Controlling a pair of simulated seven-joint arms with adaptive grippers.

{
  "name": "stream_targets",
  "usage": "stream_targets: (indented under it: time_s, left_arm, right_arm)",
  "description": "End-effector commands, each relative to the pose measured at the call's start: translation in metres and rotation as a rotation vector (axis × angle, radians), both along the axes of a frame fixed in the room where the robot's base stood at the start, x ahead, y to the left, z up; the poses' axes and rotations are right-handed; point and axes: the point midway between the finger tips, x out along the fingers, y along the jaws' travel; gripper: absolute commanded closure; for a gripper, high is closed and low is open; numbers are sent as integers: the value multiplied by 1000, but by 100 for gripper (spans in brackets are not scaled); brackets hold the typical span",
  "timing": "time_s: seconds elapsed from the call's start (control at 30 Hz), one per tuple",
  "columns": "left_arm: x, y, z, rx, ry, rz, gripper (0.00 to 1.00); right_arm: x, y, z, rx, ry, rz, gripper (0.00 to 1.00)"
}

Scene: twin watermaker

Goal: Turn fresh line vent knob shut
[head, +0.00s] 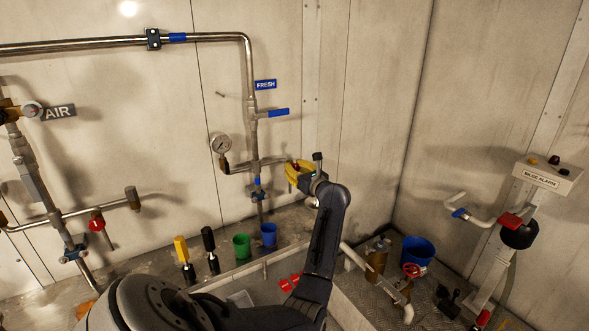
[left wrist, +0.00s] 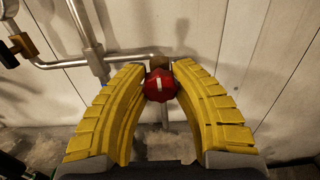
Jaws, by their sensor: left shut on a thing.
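The fresh line vent knob (left wrist: 160,86) is red with a pale mark on its face. It sits at the end of the thin branch pipe (head: 258,163) under the FRESH label (head: 265,85). My left gripper (head: 298,170) has yellow ribbed fingers, and they reach the end of this pipe. In the left wrist view, the fingertips of my left gripper (left wrist: 160,74) are shut on the knob, one on each side. In the head view the knob is mostly hidden by the fingers. My right gripper is not in view.
A pressure gauge (head: 220,144) and a blue-handled valve (head: 272,113) are on the same line. The AIR line (head: 65,213) with its own red knob (head: 97,224) is at the left. Green (head: 241,246) and blue (head: 268,234) cups stand below.

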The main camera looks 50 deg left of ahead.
Motion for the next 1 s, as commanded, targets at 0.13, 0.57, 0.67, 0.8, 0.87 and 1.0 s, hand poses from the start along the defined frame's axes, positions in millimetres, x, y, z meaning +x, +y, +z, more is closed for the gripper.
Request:
stream_targets:
  time_s: [0.13,0.57,0.67,0.8,0.87,1.0]
  left_arm:
    - [0,0,1,7,31,0,100]
    - [0,0,1,7,29,0,45]
    - [0,0,1,7,29,0,45]
    - [0,-1,1,6,29,0,45]
    - [0,-3,0,6,29,-1,45]
    - [-2,-16,0,6,28,-1,45]
  right_arm:
    - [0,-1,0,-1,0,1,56]
    - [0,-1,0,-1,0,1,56]
    - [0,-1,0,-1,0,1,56]
    - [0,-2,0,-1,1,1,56]
    - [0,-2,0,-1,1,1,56]
    - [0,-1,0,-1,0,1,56]
